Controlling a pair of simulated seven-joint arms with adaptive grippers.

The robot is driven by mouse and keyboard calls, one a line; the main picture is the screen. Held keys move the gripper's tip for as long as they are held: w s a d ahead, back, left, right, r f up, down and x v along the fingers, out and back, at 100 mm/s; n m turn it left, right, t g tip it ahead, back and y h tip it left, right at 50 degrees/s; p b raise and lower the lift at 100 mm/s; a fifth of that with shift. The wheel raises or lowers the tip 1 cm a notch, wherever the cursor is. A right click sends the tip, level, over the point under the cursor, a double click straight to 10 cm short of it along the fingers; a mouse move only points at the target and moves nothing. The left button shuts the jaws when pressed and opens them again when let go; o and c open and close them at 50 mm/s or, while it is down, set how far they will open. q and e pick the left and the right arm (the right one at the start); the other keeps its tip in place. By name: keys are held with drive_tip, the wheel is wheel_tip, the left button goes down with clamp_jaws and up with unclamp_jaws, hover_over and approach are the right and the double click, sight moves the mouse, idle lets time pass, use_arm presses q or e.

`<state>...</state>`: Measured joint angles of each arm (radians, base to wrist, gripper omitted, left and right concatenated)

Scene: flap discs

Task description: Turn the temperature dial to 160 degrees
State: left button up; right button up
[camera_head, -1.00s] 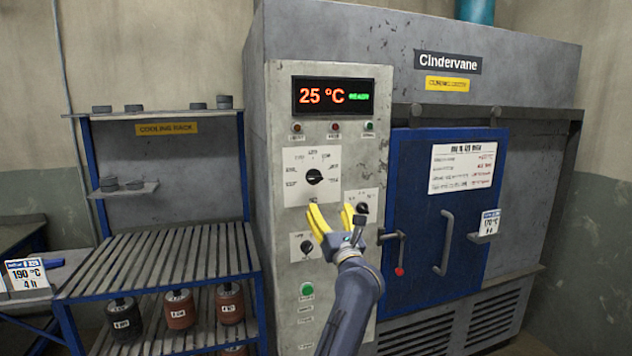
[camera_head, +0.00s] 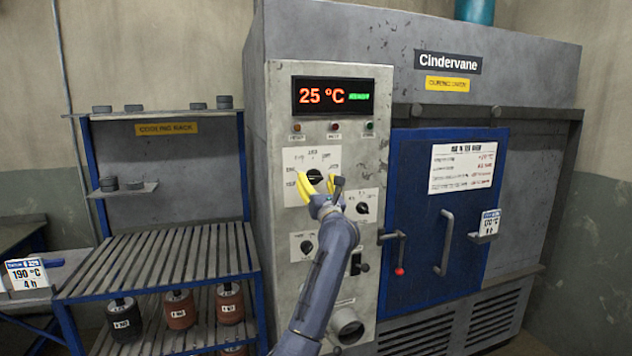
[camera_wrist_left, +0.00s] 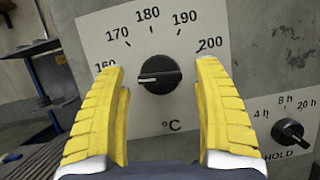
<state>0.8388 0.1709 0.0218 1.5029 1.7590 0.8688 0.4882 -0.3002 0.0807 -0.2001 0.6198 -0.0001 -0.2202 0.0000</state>
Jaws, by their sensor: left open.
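The dial also shows in the head view (camera_head: 315,177), partly behind my fingers. My left gripper (camera_head: 318,185) is open, its yellow fingers on either side of the dial. In the left wrist view the fingers (camera_wrist_left: 160,105) stand apart from the knob, with gaps on both sides. My right gripper is not in view.
The oven's display (camera_head: 333,97) reads 25 °C. A smaller hold knob (camera_head: 362,208) sits lower right of the dial, and another knob (camera_head: 306,247) below it. The blue oven door (camera_head: 425,270) is to the right, and a cooling rack (camera_head: 165,262) to the left.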

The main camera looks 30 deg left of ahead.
use_arm(q)
drive_tip(key=shift+w+a, duration=0.1)
drive_tip(key=shift+c, duration=0.2)
drive_tip(key=c, duration=1.4)
